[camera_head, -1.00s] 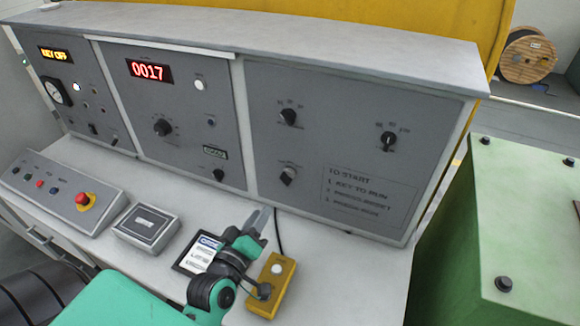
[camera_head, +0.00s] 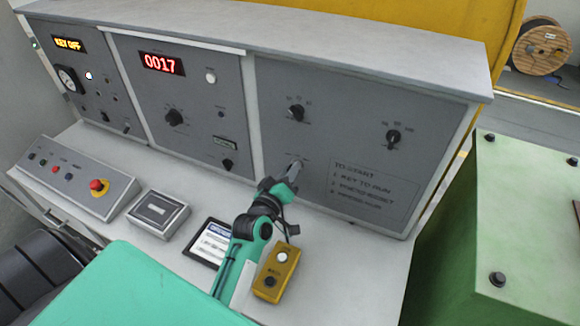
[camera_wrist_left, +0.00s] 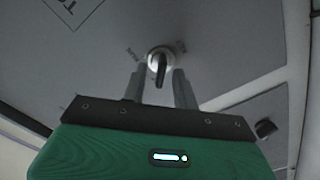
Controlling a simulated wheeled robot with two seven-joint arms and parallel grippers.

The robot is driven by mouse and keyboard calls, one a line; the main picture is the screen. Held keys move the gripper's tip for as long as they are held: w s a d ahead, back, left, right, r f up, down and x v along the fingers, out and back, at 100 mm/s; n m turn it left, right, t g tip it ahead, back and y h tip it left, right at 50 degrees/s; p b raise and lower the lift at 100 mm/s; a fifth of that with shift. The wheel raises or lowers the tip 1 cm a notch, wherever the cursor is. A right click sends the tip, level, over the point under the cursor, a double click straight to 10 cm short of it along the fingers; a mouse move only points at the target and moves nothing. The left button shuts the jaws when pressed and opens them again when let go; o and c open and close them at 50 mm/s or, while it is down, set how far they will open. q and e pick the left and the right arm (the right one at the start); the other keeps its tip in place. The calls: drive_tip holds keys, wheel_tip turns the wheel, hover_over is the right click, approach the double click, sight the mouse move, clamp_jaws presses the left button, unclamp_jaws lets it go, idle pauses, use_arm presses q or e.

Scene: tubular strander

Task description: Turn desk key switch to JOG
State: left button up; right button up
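The desk key switch (camera_wrist_left: 160,58) is a round silver collar with a dark upright key on the grey right-hand panel, with small labels around it in the left wrist view. My left gripper (camera_head: 290,175) reaches up to the lower left of that panel in the head view and largely hides the switch. In the left wrist view, the left gripper (camera_wrist_left: 157,82) is open, its two grey fingers apart on either side of the key's lower end. I cannot tell whether they touch it. A display (camera_head: 69,44) reads KEY OFF. My right gripper is not in view.
Two dark knobs (camera_head: 296,113) and (camera_head: 393,137) sit higher on the same panel. A yellow pendant box (camera_head: 277,272), a tablet (camera_head: 210,243), a grey box (camera_head: 158,212) and a red stop button (camera_head: 98,186) are on the desk. A green cabinet (camera_head: 520,230) stands right.

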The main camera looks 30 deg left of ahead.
use_arm(q)
drive_tip(key=shift+w, duration=0.5)
clamp_jaws()
